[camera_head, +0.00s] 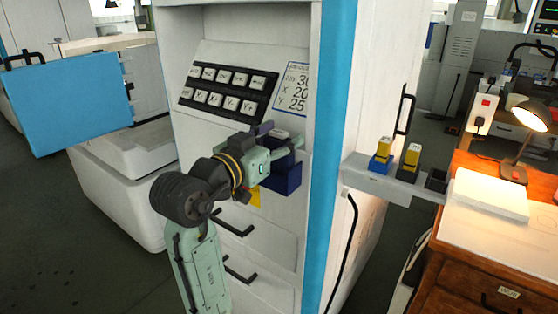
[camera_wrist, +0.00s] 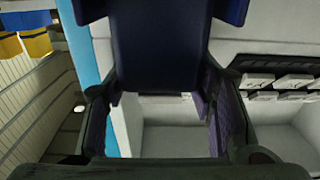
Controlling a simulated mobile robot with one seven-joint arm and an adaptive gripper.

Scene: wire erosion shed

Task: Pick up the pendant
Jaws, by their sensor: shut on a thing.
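The pendant seems to be the dark blue block (camera_head: 284,178) at the front of the white machine, below its key panel; I cannot tell pendant from holder. In the wrist view a dark blue body (camera_wrist: 158,48) fills the top middle, between the finger ends. My gripper (camera_head: 281,146) reaches to the block's upper part from the left, its fingers closed about something there. In the wrist view my gripper (camera_wrist: 158,92) has a finger at each side of the blue body. The gripper and arm hide part of the block in the head view.
The key panel (camera_head: 224,90) is just above my arm, and drawer handles (camera_head: 236,224) stick out below. A blue stripe (camera_head: 333,130) runs down the machine's corner. Right of it, a grey shelf (camera_head: 378,183) bears yellow-and-blue items (camera_head: 410,157). A wooden desk (camera_head: 465,268) stands at the right.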

